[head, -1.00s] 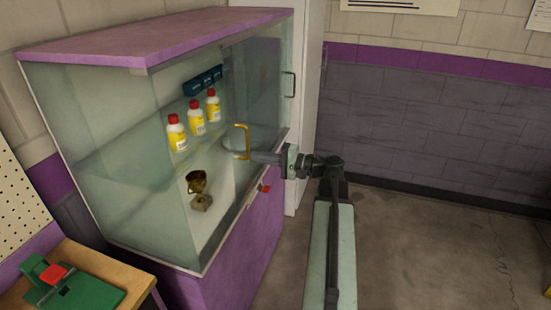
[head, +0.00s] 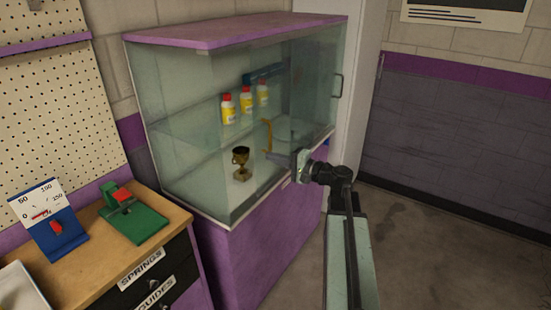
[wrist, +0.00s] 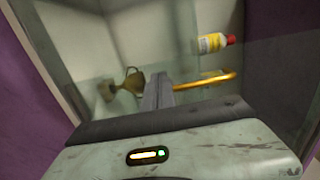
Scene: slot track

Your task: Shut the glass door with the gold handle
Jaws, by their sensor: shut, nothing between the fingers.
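The glass door's gold handle (head: 267,135) is a thin upright bar on the front of a purple-topped glass cabinet (head: 233,31). It also shows in the wrist view (wrist: 205,80), running rightward from beside my fingers. My gripper (head: 278,155) is shut and empty, its fingertips close to the handle's lower part. In the wrist view the closed fingers (wrist: 158,93) point toward the glass. I cannot tell whether they touch the handle or how far the door stands open.
Inside the cabinet are a bronze trophy (head: 241,164), red-capped yellow bottles (head: 228,108) and a blue block (head: 263,74). A workbench (head: 180,219) with a green tool (head: 134,216) stands left. Open floor (head: 420,230) lies right.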

